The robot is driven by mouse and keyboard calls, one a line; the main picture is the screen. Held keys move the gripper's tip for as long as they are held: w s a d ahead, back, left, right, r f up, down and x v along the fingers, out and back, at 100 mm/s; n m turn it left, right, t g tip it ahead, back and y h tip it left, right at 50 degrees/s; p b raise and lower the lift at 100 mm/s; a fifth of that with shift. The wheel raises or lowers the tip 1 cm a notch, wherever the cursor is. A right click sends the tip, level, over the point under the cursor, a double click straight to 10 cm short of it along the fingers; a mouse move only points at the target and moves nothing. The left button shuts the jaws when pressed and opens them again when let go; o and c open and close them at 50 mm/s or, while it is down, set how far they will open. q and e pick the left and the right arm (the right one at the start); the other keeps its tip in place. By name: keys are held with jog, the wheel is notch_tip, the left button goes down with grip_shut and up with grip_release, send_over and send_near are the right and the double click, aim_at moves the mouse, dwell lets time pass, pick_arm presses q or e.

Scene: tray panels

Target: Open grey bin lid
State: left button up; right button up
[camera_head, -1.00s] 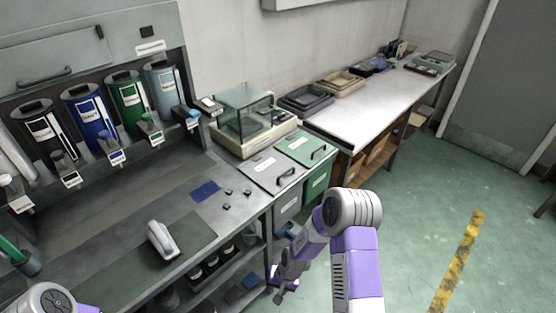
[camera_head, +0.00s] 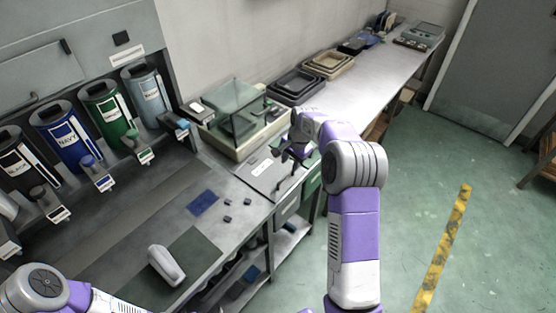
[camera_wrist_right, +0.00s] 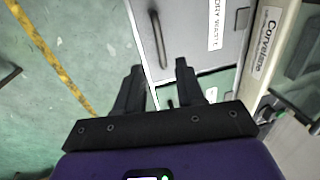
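The grey bin lid (camera_head: 258,172) lies closed and flat in the counter, with a white label and a dark bar handle (camera_head: 289,181) at its right side. In the right wrist view the grey lid (camera_wrist_right: 190,25) fills the top middle, and its handle (camera_wrist_right: 157,40) stands just beyond the fingertips, in line with the gap between them. My right gripper (camera_head: 288,154) is over the lid in the head view. Its two black fingers are apart and empty in the right wrist view (camera_wrist_right: 158,66). My left gripper is out of view; only part of its arm shows at bottom left.
A scale with a glass case (camera_head: 235,115) stands directly behind the lid. The green bin (camera_head: 312,184) beside it is partly hidden by my right arm. A white hand tool (camera_head: 165,265) and a blue card (camera_head: 203,203) lie on the counter. Open floor is at the right.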

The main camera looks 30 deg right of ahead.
aim_at(286, 176)
jog(key=f, duration=0.2)
jog(key=w+f, duration=0.1)
jog(key=f, duration=0.4)
jog(key=shift+w+a+f+b, duration=0.15)
jog(key=shift+a+b, duration=0.15)
jog(key=shift+b, duration=0.05)
grip_shut()
